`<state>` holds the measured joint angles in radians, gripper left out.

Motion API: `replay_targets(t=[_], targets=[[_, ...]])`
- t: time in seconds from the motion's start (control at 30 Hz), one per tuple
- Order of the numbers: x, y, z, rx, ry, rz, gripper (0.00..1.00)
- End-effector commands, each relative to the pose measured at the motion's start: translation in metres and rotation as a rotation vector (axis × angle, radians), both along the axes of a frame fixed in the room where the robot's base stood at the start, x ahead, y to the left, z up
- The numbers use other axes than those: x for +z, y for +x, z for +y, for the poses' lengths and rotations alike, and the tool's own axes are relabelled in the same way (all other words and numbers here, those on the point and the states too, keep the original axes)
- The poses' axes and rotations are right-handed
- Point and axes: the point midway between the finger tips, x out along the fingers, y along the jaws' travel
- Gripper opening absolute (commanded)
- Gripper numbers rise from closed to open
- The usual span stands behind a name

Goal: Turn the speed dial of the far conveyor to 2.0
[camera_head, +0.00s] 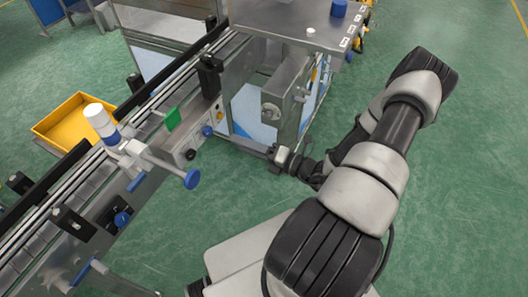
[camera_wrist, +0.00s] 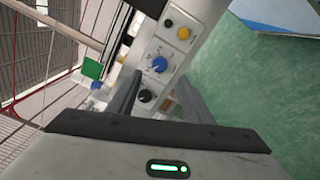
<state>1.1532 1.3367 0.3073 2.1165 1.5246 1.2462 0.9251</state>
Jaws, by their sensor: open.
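A control panel (camera_head: 200,143) sits on the side of the conveyor (camera_head: 133,117). It carries a blue dial (camera_head: 207,131) and a black dial (camera_head: 191,154). In the wrist view the blue dial (camera_wrist: 160,64) shows just beyond my fingertips, and the black dial (camera_wrist: 144,95) shows between the fingers. The scale marks are too small to read, so I cannot tell either setting. My gripper (camera_wrist: 161,78) is open and empty, pointing at the panel. In the head view my gripper (camera_head: 274,155) is right of the panel, apart from it.
A steel machine (camera_head: 285,30) stands behind. A yellow tray (camera_head: 75,118) is at left. Green floor is clear at right.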

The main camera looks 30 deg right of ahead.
Motion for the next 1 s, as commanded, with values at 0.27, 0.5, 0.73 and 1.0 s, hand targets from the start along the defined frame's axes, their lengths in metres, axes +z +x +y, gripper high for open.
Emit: replay_targets(t=[0.27, 0.5, 0.73, 1.0], targets=[[0.0, -0.045, -0.034, -0.002, -0.002, 0.001, 0.46], [0.0, -0.06, -0.043, 0.0, 0.0, 0.0, 0.46], [0.0, -0.06, -0.044, 0.0, 0.0, 0.0, 0.46], [0.0, -0.06, -0.043, 0.001, 0.0, 0.0, 0.46]])
